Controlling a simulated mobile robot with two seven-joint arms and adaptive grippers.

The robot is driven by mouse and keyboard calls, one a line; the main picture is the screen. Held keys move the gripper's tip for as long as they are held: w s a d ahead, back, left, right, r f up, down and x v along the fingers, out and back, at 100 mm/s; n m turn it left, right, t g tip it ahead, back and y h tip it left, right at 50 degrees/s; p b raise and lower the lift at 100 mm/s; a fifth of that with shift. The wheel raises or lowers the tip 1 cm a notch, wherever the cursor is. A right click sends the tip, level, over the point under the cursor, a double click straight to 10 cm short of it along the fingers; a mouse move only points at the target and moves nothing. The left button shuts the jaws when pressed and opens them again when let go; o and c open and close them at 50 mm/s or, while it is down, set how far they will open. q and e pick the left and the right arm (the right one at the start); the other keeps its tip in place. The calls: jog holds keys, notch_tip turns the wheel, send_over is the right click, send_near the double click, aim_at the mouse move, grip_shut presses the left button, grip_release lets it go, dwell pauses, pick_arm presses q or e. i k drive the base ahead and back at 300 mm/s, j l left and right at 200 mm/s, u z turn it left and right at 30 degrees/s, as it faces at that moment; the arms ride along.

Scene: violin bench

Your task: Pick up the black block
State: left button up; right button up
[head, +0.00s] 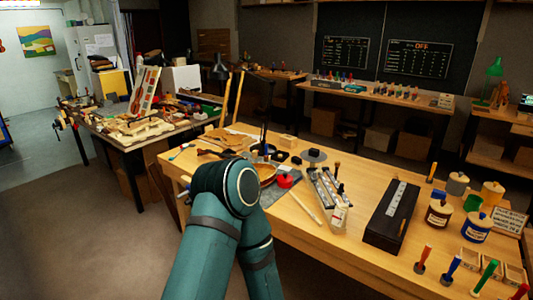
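A small black block-like thing (296,160) lies on the workbench, behind the red-topped item and left of a grey disc. A much larger, long black block or case (388,222) lies right of the middle of the bench, with a pale ruler-like strip along its top. I cannot tell which one the task names. One of my teal arms rises from the bottom middle and bends over the near left edge of the bench. It covers part of the bench, and its gripper is not visible. My other arm and gripper are out of view.
A cluttered second table (128,140) stands at the left.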

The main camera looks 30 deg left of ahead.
aim_at(314, 152)
jog(key=u, duration=0.65)
jog(key=i+j+z, duration=0.1)
jog(key=z, duration=0.35)
jog(key=j+z, duration=0.2)
jog(key=z, duration=0.25)
jog(key=i+j+z, duration=0.1)
jog(key=z, duration=0.35)
jog(key=j+z, duration=0.25)
jog(key=j, duration=0.25)
jog(key=j+z, duration=0.3)
jog(key=j, duration=0.7)
jog(key=k+j+z, duration=0.15)
jog(key=j, duration=0.8)
jog(key=k+j+z, duration=0.15)
jog(key=j, duration=0.35)
